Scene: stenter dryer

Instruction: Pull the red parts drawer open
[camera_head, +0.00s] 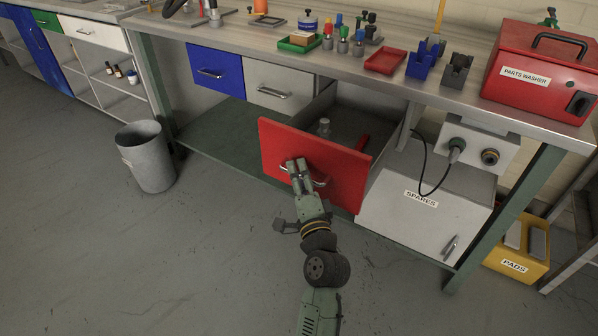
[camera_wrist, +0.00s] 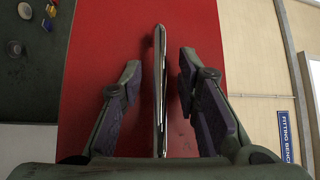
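The red parts drawer (camera_head: 340,160) stands pulled out from under the workbench, with its inside in view. A grey cylindrical part (camera_head: 324,127) and a small red piece (camera_head: 362,142) lie in it. Its metal handle (camera_head: 319,182) is on the red front. My gripper (camera_head: 298,164) is at the handle. In the wrist view the handle (camera_wrist: 159,90) runs between the two fingers of my gripper (camera_wrist: 160,65), with a gap on both sides. The fingers are apart and the red front (camera_wrist: 205,25) is close behind them.
A blue drawer (camera_head: 215,72) and a grey drawer (camera_head: 279,92) are shut to the left. A grey bin (camera_head: 148,158) stands on the floor at left. The spares cabinet (camera_head: 425,212) is right of the red drawer. The floor in front is clear.

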